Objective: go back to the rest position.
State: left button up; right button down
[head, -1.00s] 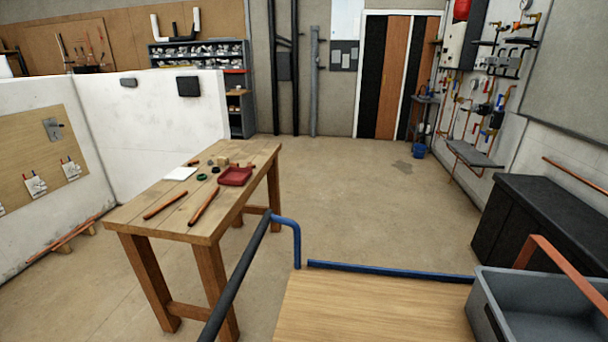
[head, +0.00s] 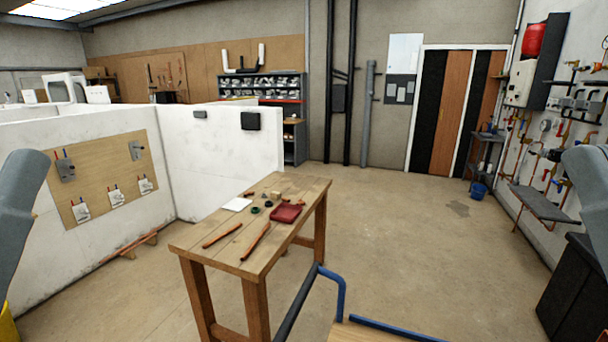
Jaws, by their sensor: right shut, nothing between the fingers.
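Grey parts of my two arms show raised at the left and right edges of the head view. My left gripper cannot be made out; only a grey arm part shows on that side.
The workbench bears copper pipes (head: 222,235), a red tray (head: 285,214) and small parts. A blue-railed trolley (head: 385,328) is close at the bottom. White partition walls (head: 215,160) stand left, a black cabinet (head: 575,290) right. The middle floor is open.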

pick_arm(q)
notch_tip(320, 180, up, 33)
jog(key=p, duration=2.9)
jog(key=shift+f+p, duration=0.15)
jog(key=shift+p, duration=0.25)
pick_arm(e)
notch_tip(320, 180, up, 33)
jog(key=shift+h, duration=0.3)
